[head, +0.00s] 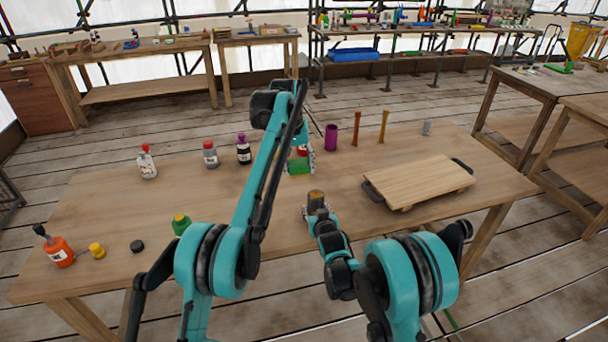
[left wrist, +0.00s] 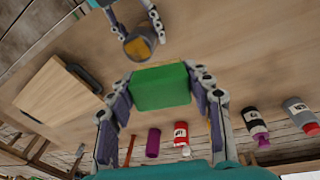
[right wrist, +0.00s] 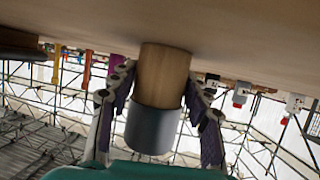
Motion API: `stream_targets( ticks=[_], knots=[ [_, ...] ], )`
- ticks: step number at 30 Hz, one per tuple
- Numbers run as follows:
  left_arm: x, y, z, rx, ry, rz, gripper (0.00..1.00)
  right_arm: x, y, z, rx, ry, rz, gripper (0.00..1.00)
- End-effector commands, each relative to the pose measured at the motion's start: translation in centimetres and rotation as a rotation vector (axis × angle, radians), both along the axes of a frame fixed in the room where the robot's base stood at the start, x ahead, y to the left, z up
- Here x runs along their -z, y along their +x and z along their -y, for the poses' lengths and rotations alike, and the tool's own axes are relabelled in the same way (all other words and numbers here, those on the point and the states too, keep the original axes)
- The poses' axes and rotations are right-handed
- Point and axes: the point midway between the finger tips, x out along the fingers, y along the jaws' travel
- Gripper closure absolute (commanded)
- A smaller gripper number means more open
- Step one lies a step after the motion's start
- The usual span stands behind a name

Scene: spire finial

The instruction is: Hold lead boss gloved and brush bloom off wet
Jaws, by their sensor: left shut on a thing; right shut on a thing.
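My left gripper (head: 302,168) is shut on a green block (head: 298,165), held above the table near its middle; the block (left wrist: 162,87) also shows between the fingers in the left wrist view. My right gripper (head: 318,212) is shut on a short cylinder (head: 316,198), grey with a golden-brown top face, nearer the table's front edge. In the right wrist view the cylinder (right wrist: 153,128) has a grey part and a tan part, with fingers on both sides. The block and cylinder are apart. I cannot tell whether the cylinder touches the table. No glove or brush bristles are recognisable.
A wooden board (head: 418,183) with dark handles lies right. Several bottles, including a dark one (head: 243,150), stand left; a red bottle (left wrist: 181,135) is behind the left gripper.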

Motion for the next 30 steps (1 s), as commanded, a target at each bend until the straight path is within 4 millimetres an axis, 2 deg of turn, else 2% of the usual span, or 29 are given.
stream_targets(
  ticks=[5,8,12,14,24,30],
  knots=[
    [0.1,0.1,0.4,0.001,-0.001,0.000,0.73,0.0,0.0,0.0,0.000,0.000,-0.001,0.85],
    [0.7,0.4,1.8,0.004,-0.002,0.001,0.73,0.0,0.0,0.0,0.000,0.000,-0.001,0.85],
    [1.8,0.9,4.7,0.005,-0.005,0.002,0.73,0.0,0.0,0.0,0.000,0.000,0.000,0.85],
    [2.2,1.1,5.4,0.003,-0.007,0.002,0.73,0.0,0.0,0.0,0.000,0.000,-0.001,0.85],
    [4.9,1.1,5.5,0.001,-0.007,0.003,0.73,0.0,0.0,0.0,0.000,0.000,-0.001,0.85],
    [5.8,1.1,5.5,0.001,-0.007,0.003,0.73,0.0,0.0,0.0,0.000,0.000,-0.001,0.85]
  ],
)
